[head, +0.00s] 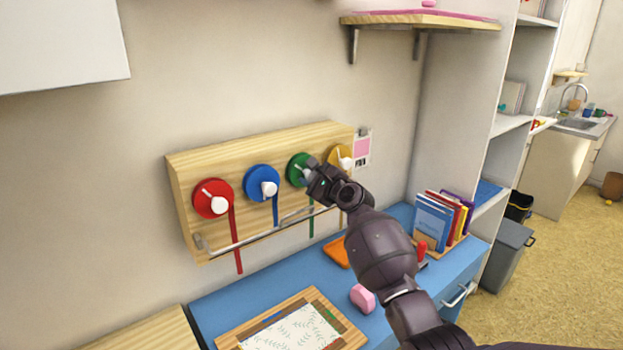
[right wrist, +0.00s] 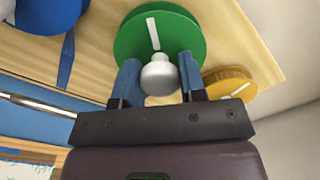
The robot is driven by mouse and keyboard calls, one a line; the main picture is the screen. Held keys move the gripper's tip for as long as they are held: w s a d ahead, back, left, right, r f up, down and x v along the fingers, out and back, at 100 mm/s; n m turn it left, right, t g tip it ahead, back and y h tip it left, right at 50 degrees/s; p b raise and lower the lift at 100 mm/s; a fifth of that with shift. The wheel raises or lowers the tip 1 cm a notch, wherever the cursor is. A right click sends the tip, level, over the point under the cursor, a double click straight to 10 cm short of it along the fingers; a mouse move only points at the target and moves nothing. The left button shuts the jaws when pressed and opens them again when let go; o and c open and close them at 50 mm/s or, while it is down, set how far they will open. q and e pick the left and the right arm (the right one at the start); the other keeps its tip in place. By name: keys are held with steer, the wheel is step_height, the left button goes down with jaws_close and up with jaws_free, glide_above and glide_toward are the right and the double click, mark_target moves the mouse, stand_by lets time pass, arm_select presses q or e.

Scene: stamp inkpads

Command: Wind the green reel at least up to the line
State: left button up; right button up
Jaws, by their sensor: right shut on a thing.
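The green reel (head: 296,168) is a disc on a wooden board (head: 185,175) fixed to the wall. In the right wrist view the green reel (right wrist: 190,30) shows a white line mark and a pale round knob (right wrist: 159,76). My right gripper (head: 310,178) is at this reel, its blue-padded fingers (right wrist: 160,80) on both sides of the knob and shut on it. A green ribbon (head: 311,220) hangs below the reel, past the metal bar (head: 270,231). Part of the reel is hidden by my gripper in the head view. My left gripper is not in view.
Red (head: 213,199), blue (head: 262,182) and yellow (head: 341,158) reels share the board. Below is a blue desk (head: 215,300) with a framed leaf picture (head: 290,330), a pink object (head: 362,298) and a book stand (head: 440,222). A shelf (head: 420,20) juts out above.

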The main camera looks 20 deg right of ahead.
steer(key=n+b, duration=0.1)
steer(key=n, duration=0.2)
steer(key=shift+f+n, duration=0.1)
steer(key=shift+n, duration=0.3)
steer(key=n+b, duration=0.1)
steer(key=n, duration=0.2)
steer(key=shift+n+b, duration=0.3)
steer(key=n+b, duration=0.1)
steer(key=n, duration=0.4)
steer(key=shift+n+b, duration=0.3)
steer(key=shift+b, duration=0.05)
steer(key=n, duration=0.3)
steer(key=shift+n+b, duration=0.3)
steer(key=shift+b, duration=0.1)
steer(key=n, duration=0.3)
steer(key=shift+n, duration=0.3)
steer(key=n, duration=0.3)
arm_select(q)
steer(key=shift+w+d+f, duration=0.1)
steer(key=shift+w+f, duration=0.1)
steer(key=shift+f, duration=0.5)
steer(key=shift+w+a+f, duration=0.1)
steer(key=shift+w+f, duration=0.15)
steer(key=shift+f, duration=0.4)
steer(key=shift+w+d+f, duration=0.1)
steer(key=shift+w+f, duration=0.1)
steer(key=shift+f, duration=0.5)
arm_select(e)
steer(key=shift+n, duration=1.2)
